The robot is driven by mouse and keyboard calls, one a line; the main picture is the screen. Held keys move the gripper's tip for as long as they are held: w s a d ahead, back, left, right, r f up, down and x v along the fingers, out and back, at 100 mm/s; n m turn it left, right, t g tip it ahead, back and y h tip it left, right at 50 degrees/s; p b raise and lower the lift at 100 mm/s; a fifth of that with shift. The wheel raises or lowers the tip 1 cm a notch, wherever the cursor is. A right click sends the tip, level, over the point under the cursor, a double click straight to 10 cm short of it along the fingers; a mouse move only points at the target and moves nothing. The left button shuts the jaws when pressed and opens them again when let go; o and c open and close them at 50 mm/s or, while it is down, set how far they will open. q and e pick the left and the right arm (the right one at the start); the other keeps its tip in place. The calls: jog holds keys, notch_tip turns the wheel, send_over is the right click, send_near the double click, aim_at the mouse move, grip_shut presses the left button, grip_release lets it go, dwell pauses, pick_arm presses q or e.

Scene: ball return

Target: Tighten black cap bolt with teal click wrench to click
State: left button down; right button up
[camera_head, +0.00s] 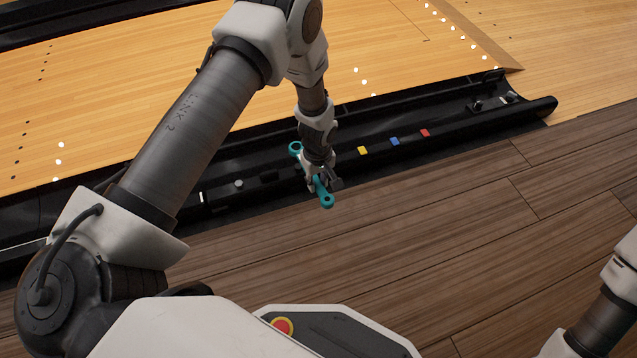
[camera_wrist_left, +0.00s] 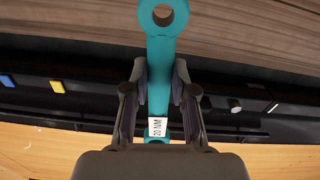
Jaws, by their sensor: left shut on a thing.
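The teal click wrench (camera_head: 326,198) is in my left gripper (camera_head: 320,180), which is shut on its middle. The wrench is held over the black ball-return trough, one ring end toward the lane and the other toward the wooden floor. In the left wrist view the wrench (camera_wrist_left: 161,75) runs between both fingers of the left gripper (camera_wrist_left: 160,88), with a white "20 NM" label. One ring end is at the top of that view; the other is partly hidden by the gripper body. I cannot clearly pick out the black cap bolt against the black trough. My right gripper is out of view.
The black trough (camera_head: 445,125) crosses the view diagonally. It carries yellow (camera_head: 362,150), blue (camera_head: 394,141) and red (camera_head: 424,132) squares, a grey round knob (camera_head: 238,183) and small fittings at its right end. Clear wooden floor (camera_head: 420,220) lies on the near side.

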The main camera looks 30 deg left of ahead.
pick_arm(q)
jog(key=shift+r, duration=0.15)
jog(key=shift+r+p, duration=0.15)
jog(key=shift+p, duration=0.3)
notch_tip(320, 180, down, 6)
jog(key=b, duration=0.2)
jog(key=shift+b, duration=0.3)
jog(key=shift+f, duration=0.2)
jog(key=shift+f, duration=1.05)
dwell(0.4)
jog(key=shift+s, duration=0.15)
jog(key=shift+s+a+m, duration=0.2)
jog(key=shift+s+m, duration=0.1)
jog(key=shift+m, duration=0.1)
